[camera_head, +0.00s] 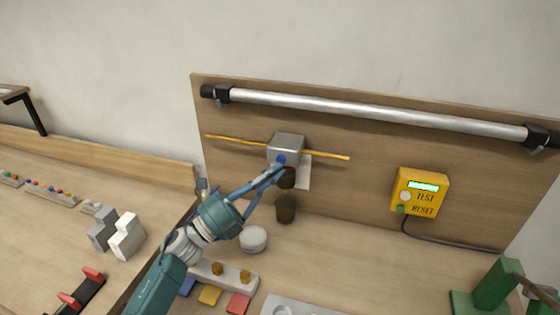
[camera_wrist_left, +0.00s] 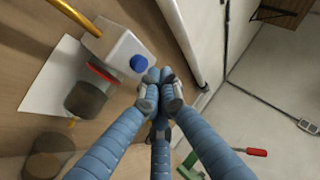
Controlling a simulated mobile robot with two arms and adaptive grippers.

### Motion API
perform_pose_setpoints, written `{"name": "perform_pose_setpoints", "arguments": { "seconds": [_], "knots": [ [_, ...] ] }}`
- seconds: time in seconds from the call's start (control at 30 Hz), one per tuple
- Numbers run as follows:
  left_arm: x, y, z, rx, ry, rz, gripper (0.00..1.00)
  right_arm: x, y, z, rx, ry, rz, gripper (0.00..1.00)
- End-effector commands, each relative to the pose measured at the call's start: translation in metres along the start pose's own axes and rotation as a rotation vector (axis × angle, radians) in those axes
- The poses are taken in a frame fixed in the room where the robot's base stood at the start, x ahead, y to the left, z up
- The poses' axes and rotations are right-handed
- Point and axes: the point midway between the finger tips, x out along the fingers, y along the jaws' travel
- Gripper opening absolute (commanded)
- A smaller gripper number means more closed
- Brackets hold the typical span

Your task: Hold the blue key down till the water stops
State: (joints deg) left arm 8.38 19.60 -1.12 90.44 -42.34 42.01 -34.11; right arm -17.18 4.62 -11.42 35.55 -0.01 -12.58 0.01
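A grey box (camera_head: 287,146) is fixed to the upright wooden board, with a round blue key (camera_head: 281,159) on its front. In the left wrist view the box (camera_wrist_left: 118,45) and the blue key (camera_wrist_left: 139,63) show clearly. My left gripper (camera_head: 281,168) has its tips at the key in the head view. In the wrist view its blue fingers (camera_wrist_left: 160,82) meet, empty, just beside the key; I cannot tell whether they touch it. A dark cylinder (camera_wrist_left: 86,100) hangs under the box, with a dark cup (camera_head: 285,210) below. No water stream is discernible. My right gripper is not in view.
A yellow tester (camera_head: 421,192) with a lit green display is on the board at the right. A metal bar (camera_head: 360,108) runs above, and a thin yellow rod (camera_head: 235,140) crosses at the box. A white round object (camera_head: 253,239) and colored blocks lie below.

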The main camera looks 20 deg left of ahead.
Motion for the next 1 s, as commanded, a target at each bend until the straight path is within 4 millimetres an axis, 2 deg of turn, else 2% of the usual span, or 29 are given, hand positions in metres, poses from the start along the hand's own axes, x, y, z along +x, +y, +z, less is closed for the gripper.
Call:
{"name": "perform_pose_setpoints", "arguments": {
  "seconds": [1.0],
  "knots": [
    [0.0075, 0.0055, 0.0054, 0.000, 0.000, 0.000, 0.00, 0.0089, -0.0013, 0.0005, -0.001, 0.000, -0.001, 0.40]
  ]
}}
